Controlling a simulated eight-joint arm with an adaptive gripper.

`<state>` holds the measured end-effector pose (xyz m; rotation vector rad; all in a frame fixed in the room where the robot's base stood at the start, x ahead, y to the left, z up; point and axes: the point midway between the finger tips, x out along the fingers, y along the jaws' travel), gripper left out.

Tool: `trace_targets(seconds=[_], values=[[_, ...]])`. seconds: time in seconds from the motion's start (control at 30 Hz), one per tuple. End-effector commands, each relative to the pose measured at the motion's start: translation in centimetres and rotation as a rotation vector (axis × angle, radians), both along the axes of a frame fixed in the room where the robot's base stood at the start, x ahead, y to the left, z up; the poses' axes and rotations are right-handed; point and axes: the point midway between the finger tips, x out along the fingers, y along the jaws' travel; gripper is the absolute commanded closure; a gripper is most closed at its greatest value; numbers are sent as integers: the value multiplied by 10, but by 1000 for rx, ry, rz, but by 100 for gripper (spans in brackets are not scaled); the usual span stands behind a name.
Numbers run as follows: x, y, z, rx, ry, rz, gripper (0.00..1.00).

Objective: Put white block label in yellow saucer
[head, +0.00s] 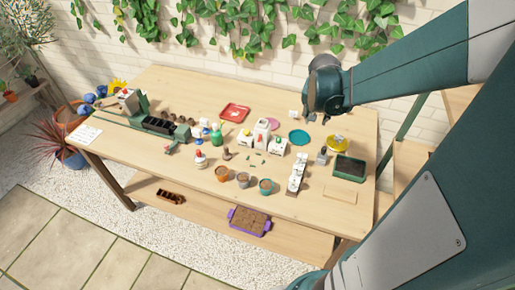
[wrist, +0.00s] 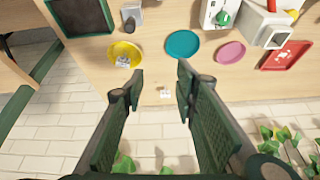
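The yellow saucer (wrist: 125,47) lies on the table at the upper left of the wrist view, and in the head view (head: 337,139) it is on the right side. A small pale block-like item (wrist: 122,61) rests in it. A small white block label (wrist: 165,95) lies on bare wood near the table's wall-side edge, between the yellow and teal saucers. My gripper (wrist: 160,78) is open and empty, its fingers on either side of the label in the picture, with the label apparently beyond the tips. In the head view the fingertips are hard to make out.
A teal saucer (wrist: 183,43), pink saucer (wrist: 230,52) and red tray (wrist: 287,55) lie to the right in the wrist view. Ivy and a brick wall (head: 270,68) border the table's back edge.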

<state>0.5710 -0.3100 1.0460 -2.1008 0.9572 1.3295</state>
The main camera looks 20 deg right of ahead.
Motion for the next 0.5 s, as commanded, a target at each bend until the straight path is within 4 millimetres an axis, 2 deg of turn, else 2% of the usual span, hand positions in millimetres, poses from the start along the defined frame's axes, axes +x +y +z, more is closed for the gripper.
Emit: trace_targets(seconds=[0.1, 0.5], values=[[-3, 28, 15, -7, -10, 66, 71], [-21, 114, 56, -26, -43, 279, 71]])
